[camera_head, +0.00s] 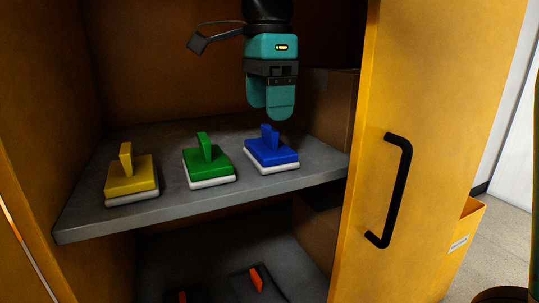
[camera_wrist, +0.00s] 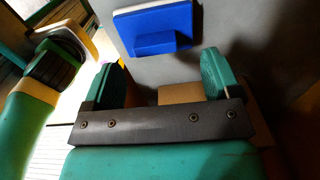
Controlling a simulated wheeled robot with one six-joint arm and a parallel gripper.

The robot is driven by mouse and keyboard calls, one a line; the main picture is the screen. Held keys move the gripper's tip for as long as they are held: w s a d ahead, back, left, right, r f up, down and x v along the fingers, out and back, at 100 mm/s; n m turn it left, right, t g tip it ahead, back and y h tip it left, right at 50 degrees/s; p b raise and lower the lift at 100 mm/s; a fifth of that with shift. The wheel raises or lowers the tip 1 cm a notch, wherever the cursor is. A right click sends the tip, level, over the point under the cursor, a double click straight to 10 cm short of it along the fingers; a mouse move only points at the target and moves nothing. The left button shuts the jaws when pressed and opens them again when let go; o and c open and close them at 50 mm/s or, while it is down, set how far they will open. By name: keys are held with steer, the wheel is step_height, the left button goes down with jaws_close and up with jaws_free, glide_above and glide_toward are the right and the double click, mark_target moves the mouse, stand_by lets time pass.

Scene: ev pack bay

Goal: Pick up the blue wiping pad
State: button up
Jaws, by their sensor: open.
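The blue wiping pad (camera_head: 272,152) has a blue top, an upright blue handle and a white underside. It stands at the right end of the grey shelf (camera_head: 215,205) inside the yellow cabinet. It also shows at the top middle of the wrist view (camera_wrist: 156,28). My gripper (camera_head: 271,112) hangs above the blue pad, fingers pointing down, apart from it. In the wrist view its two teal fingers (camera_wrist: 162,75) are spread with nothing between them.
A green pad (camera_head: 208,163) and a yellow pad (camera_head: 132,179) stand to the left on the same shelf. The cabinet's yellow door (camera_head: 440,110) with a black handle (camera_head: 400,190) is at the right. A brown box (camera_head: 335,105) is right of my gripper. Red-handled items lie on the lower shelf.

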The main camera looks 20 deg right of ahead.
mark_target(270, 128)
steer(key=f+b, duration=0.1)
steer(key=f, duration=0.2)
steer(key=f+b, duration=0.1)
steer(key=f, duration=0.1)
steer(key=shift+s+b, duration=0.25)
steer(key=shift+b, duration=0.1)
steer(key=shift+c, duration=0.2)
steer(key=c, duration=1)
steer(key=shift+r, duration=0.1)
